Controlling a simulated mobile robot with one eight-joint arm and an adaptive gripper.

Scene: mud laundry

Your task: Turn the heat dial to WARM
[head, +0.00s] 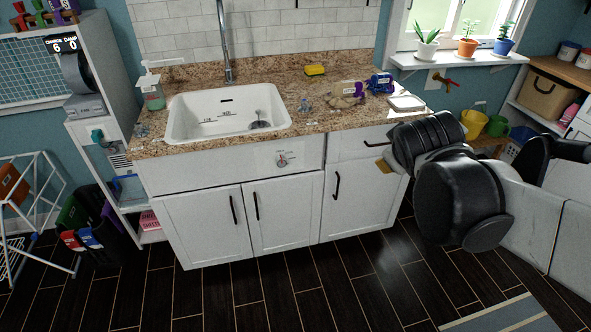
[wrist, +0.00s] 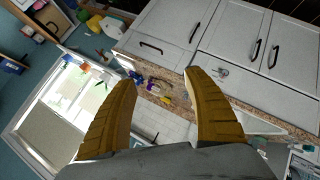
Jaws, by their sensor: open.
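A small round dial (head: 282,160) with tiny markings around it is on the white panel below the sink's right end. Its lettering is too small to read, so I cannot tell its setting. It also shows in the wrist view (wrist: 222,71), just beyond the right finger's tip. My gripper (wrist: 158,76) is open and empty, its two yellow-brown fingers wide apart. In the head view my black arm is at right, and a yellowish fingertip (head: 383,166) shows in front of the right cabinet. The gripper is to the right of the dial and apart from it.
The granite counter (head: 190,143) holds a white sink (head: 180,130), a yellow sponge (head: 315,70) and several small items. Black handles (head: 337,186) stand out from the cabinet doors. A grey shelf unit (head: 100,60) stands at left. The dark floor in front is mostly clear.

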